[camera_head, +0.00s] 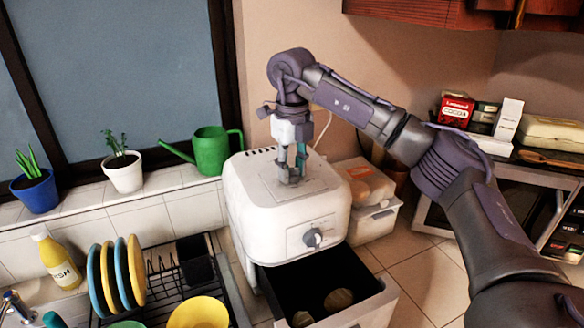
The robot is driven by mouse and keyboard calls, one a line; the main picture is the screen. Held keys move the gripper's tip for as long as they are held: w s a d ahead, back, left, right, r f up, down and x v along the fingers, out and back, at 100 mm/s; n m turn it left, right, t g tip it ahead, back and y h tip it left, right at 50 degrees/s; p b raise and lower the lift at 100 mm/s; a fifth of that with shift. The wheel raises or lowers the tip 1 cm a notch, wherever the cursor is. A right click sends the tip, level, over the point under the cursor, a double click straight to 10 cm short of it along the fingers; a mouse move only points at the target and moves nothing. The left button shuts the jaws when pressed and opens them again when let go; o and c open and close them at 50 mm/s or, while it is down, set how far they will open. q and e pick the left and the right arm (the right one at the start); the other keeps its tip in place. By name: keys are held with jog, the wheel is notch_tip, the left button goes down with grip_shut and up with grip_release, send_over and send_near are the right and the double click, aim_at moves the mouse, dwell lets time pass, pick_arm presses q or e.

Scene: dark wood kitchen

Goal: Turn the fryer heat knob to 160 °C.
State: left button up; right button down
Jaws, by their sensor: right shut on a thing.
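The white fryer (250,215) stands on the counter in the middle of the head view. A grey knob (313,237) shows on its front panel; its markings are too small to read. My right gripper (291,176) points down at the fryer's flat top, with its fingers shut on a small knob there. The fingers hide most of that knob, and I cannot read its setting or tell its label. My left gripper is not in view.
The fryer's drawer (376,303) is pulled open at the front, with round brown pieces of food (338,299) inside. A dish rack with plates (136,270) is at left. A green watering can (210,150) stands behind, and a lidded container (374,220) is right of the fryer.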

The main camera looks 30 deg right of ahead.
aim_at(292, 169)
jog(key=c, duration=0.8)
grip_release()
jog(key=shift+r, duration=0.2)
notch_tip(292, 169, up, 12)
jog(key=shift+f, duration=0.2)
